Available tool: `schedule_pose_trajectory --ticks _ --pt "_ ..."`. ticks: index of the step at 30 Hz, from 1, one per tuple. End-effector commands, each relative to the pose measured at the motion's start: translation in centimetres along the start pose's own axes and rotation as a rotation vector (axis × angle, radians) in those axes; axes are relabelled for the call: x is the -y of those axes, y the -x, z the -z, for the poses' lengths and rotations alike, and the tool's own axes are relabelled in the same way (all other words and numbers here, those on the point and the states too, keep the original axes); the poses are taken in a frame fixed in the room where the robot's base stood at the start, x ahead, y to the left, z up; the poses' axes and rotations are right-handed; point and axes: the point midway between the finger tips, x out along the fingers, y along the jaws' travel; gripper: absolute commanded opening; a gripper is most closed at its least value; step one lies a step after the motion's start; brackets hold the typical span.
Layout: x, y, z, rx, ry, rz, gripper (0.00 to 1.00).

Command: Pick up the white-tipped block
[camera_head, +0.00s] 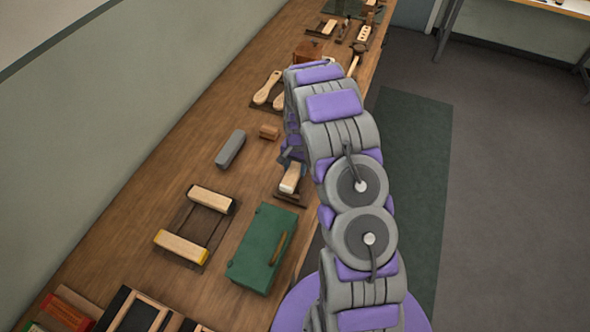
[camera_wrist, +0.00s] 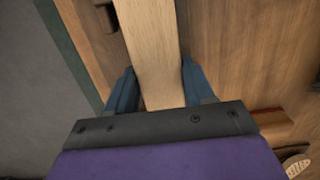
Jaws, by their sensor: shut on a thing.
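A pale wooden block (camera_head: 290,178) sits at my gripper (camera_head: 291,160), over a small dark holder (camera_head: 290,201) near the bench's right edge. In the wrist view the same block (camera_wrist: 152,40) runs up from between the two blue fingers of my gripper (camera_wrist: 157,72), which are shut on its sides. Two other pale blocks lie in a dark frame (camera_head: 188,217): one dark-ended (camera_head: 210,198), one yellow-ended (camera_head: 181,246).
A green box (camera_head: 255,240) with a handle stands close in front of the holder. Brushes (camera_head: 267,88) and other tools lie farther back. Bare bench shows left of the grey block.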

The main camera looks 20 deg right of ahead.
Motion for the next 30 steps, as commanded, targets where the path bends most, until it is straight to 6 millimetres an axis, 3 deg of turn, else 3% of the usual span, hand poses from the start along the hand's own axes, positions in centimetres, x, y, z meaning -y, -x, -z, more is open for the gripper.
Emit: schedule_pose_trajectory --ticks 8,22,26,30 --pt "0.0 1.1 -0.1 -0.001 0.0 0.001 0.12" --pt "0.1 9.1 -1.0 -0.004 0.001 0.002 0.12" --pt "0.0 9.7 -1.0 -0.002 0.001 0.001 0.12" --pt "-0.2 8.9 -0.8 -0.001 0.0 -0.001 0.12"
